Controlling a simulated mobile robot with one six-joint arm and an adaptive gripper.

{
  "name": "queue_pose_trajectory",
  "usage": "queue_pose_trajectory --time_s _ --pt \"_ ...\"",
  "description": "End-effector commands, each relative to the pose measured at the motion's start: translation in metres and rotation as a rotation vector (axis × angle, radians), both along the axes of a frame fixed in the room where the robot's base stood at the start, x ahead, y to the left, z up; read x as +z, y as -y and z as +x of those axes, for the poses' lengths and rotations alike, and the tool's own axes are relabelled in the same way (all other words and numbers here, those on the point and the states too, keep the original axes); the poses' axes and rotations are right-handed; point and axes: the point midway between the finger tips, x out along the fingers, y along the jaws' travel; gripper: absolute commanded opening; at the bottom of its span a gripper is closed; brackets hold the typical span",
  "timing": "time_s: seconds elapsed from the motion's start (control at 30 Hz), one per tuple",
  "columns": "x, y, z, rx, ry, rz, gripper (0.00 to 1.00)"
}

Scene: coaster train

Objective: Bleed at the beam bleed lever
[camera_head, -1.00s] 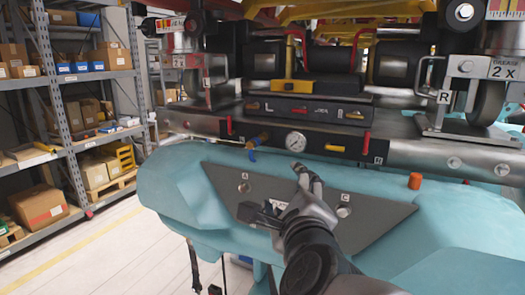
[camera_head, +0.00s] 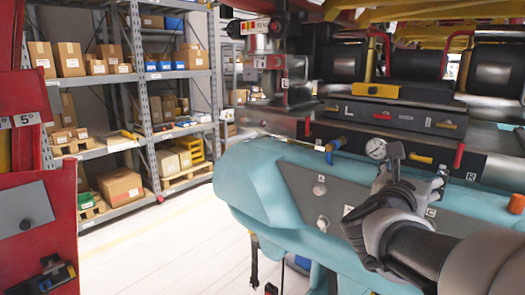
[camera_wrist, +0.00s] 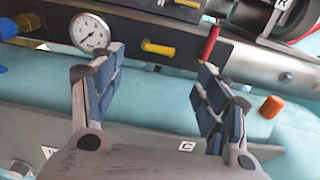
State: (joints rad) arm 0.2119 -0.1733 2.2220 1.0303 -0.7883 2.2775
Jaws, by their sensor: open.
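Several small levers sit along the dark beam front, and I cannot read which is named the bleed lever. A blue-handled brass valve (camera_head: 335,145) is left of the round gauge (camera_head: 375,148). A yellow lever (camera_head: 420,158) and a red lever (camera_head: 459,155) are right of it. In the wrist view the blue handle (camera_wrist: 9,28) is at the left edge, the yellow lever (camera_wrist: 157,48) shows between the fingers, and the red lever (camera_wrist: 211,42) is by the right fingertip. My gripper (camera_wrist: 160,65) is open and empty, in front of the beam; contact cannot be told.
A teal body (camera_head: 255,190) with a grey plate lies below the beam. An orange cap (camera_head: 516,203) stands on it at right. A red cabinet (camera_head: 40,130) is at the far left. Shelves with boxes (camera_head: 120,185) stand behind. The white floor between is clear.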

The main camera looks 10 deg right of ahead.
Motion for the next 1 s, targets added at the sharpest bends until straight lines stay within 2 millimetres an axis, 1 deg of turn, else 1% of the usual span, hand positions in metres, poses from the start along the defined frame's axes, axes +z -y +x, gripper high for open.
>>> queue_pose_trajectory --time_s 0.03,0.2,0.4,0.53,0.8,1.0 --pt "-0.002 0.011 0.008 -0.004 -0.003 0.000 0.68" --pt "-0.001 0.036 0.029 -0.003 -0.001 0.000 0.68" --pt "0.000 0.054 0.046 0.000 -0.001 -0.001 0.68" --pt "0.000 0.059 0.050 0.001 -0.001 0.000 0.68" --pt "0.000 0.059 0.051 0.002 -0.001 -0.001 0.68" --pt "0.000 0.059 0.051 0.002 -0.001 -0.001 0.56"
